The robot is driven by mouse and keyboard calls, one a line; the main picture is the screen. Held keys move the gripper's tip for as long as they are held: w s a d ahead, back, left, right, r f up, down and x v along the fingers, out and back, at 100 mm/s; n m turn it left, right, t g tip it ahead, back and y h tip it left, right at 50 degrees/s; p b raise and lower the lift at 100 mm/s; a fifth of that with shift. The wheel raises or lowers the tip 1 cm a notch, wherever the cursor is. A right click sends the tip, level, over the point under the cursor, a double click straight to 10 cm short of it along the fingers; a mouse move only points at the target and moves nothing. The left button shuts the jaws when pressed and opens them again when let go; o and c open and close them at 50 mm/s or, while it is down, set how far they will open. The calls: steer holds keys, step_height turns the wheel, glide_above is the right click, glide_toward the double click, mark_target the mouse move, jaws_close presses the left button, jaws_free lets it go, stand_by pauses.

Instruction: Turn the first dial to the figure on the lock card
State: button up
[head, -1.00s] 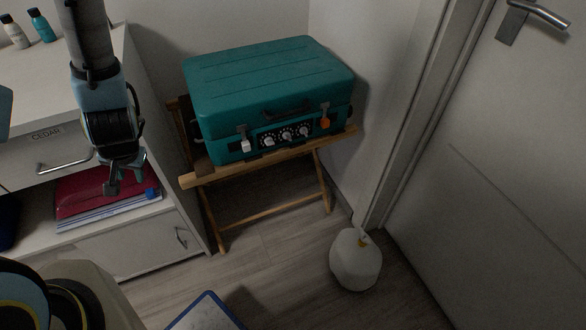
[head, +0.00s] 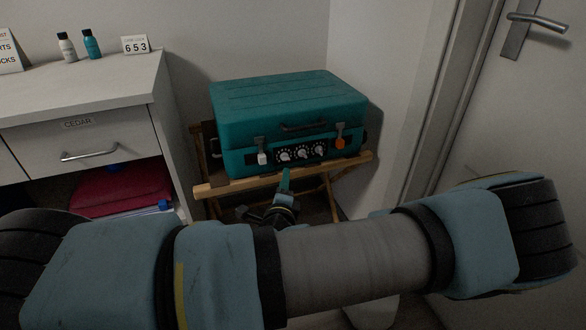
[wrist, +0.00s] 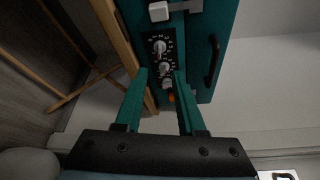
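The teal case (head: 290,103) stands closed on a wooden folding stand. Its front has a black panel with three dials; the first dial (head: 284,155) is leftmost, nearest the white latch tab. In the wrist view the first dial (wrist: 159,47) is uppermost of the row; its exact reading is too small to tell. My gripper (head: 286,178) is just below and in front of the dial panel. In the wrist view my gripper (wrist: 160,73) is open, its teal fingers apart with nothing between them touching.
The wooden stand's front rail (head: 235,187) runs under the case, close to my gripper. The cabinet (head: 100,95) stands left, the door (head: 510,120) right. My arm crosses the foreground.

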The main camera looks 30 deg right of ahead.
mark_target(285, 158)
steer(key=x, duration=0.9)
steer(key=shift+w+d+f, duration=0.1)
steer(key=shift+w, duration=0.25)
jaws_close()
